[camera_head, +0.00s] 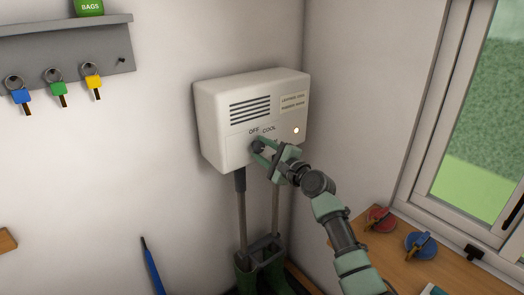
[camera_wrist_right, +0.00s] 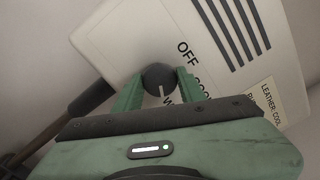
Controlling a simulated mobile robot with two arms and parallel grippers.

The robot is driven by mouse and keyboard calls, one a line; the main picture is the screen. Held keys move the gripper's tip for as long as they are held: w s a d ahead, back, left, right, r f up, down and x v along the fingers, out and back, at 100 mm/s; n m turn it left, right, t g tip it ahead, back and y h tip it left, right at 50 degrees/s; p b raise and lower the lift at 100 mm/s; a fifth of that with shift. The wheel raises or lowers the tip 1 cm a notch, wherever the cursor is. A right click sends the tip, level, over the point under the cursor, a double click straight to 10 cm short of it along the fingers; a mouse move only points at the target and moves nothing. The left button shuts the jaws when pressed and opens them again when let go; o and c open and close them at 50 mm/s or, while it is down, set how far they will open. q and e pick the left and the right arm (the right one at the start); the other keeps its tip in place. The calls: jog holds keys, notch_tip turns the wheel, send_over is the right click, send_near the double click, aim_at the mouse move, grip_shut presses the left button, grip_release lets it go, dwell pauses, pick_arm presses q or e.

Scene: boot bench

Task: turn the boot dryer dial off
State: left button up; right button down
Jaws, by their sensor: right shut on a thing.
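The boot dryer (camera_head: 215,115) is a white box on the wall with vent slots, labels and a small glowing light (camera_head: 296,130). Its dark round dial (camera_head: 257,146) sits low on the front, below the OFF and COOL labels. My right gripper (camera_head: 261,148) is shut on the dial, one green finger on each side. In the right wrist view, the dial (camera_wrist_right: 158,76) sits between the fingertips. A pale line on it points away from OFF, toward a label starting with W, which my gripper partly hides. My left gripper is not in view.
Two tubes run down from the dryer into green boots (camera_head: 262,270). A key rack (camera_head: 65,50) with several coloured keys hangs at left. A wooden surface (camera_head: 400,265) with red (camera_head: 380,219) and blue (camera_head: 420,244) items lies below the window at right.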

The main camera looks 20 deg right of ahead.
jog(key=n+b, duration=0.1)
jog(key=n, duration=0.1)
jog(key=n+b, duration=0.3)
jog(key=n, duration=0.1)
jog(key=shift+f, duration=0.25)
jog(key=n+b, duration=0.4)
jog(key=n, duration=0.2)
jog(key=shift+n, duration=0.4)
jog(key=n+b, duration=0.2)
jog(key=n, duration=0.3)
jog(key=shift+n, duration=0.3)
jog(key=n+b, duration=0.1)
jog(key=n, duration=0.3)
jog(key=shift+n, duration=0.4)
jog(key=c, duration=1)
grip_release()
jog(key=shift+o, duration=0.7)
jog(key=shift+r, duration=0.15)
